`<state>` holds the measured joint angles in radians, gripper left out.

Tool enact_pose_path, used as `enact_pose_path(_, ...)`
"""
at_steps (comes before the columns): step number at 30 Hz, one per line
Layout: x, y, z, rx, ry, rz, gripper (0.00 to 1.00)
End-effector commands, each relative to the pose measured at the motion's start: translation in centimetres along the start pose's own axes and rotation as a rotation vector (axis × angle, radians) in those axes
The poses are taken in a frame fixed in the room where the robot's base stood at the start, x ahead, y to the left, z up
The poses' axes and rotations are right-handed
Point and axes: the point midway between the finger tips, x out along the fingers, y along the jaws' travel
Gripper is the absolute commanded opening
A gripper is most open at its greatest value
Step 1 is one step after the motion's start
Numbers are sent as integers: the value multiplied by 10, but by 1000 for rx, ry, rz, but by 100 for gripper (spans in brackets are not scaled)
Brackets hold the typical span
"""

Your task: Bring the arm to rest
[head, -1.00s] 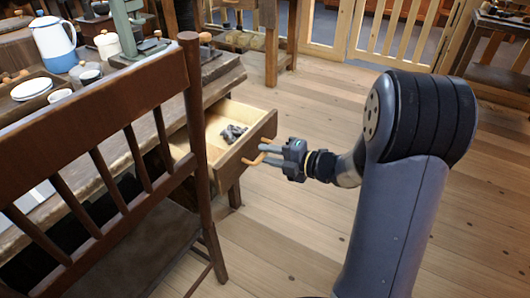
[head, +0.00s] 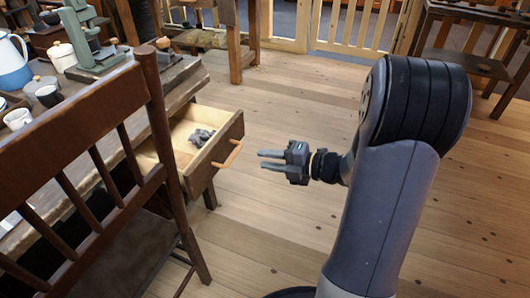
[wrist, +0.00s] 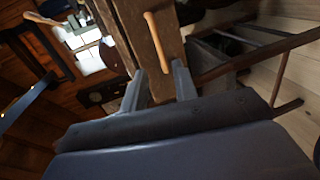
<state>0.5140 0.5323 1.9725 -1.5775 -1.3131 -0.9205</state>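My gripper (head: 272,160) is open and empty in the head view, its two fingers pointing left toward the drawer. It is apart from the drawer handle (head: 228,154), with a gap of bare floor showing between them. In the wrist view my gripper (wrist: 159,85) shows its two fingers spread, with nothing between them. The wooden handle (wrist: 157,43) shows beyond the fingertips there. The drawer (head: 216,154) stands pulled open from the workbench, with a grey lumpy item (head: 202,137) inside.
A dark wooden chair (head: 84,138) stands in the left foreground, close to the drawer. The workbench (head: 188,76) carries a blue and white jug (head: 11,62) and a green metal tool (head: 84,35). Open plank floor (head: 290,110) lies around my gripper. A side table (head: 470,63) stands at the back right.

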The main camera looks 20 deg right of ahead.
Motion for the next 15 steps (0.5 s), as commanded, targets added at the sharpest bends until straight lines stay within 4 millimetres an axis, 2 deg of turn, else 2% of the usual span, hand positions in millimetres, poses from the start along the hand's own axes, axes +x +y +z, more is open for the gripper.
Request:
enact_pose_path(7,17,-1,0,-1,4,1,28)
enact_pose_path(15,61,-2,-1,-2,5,0,28)
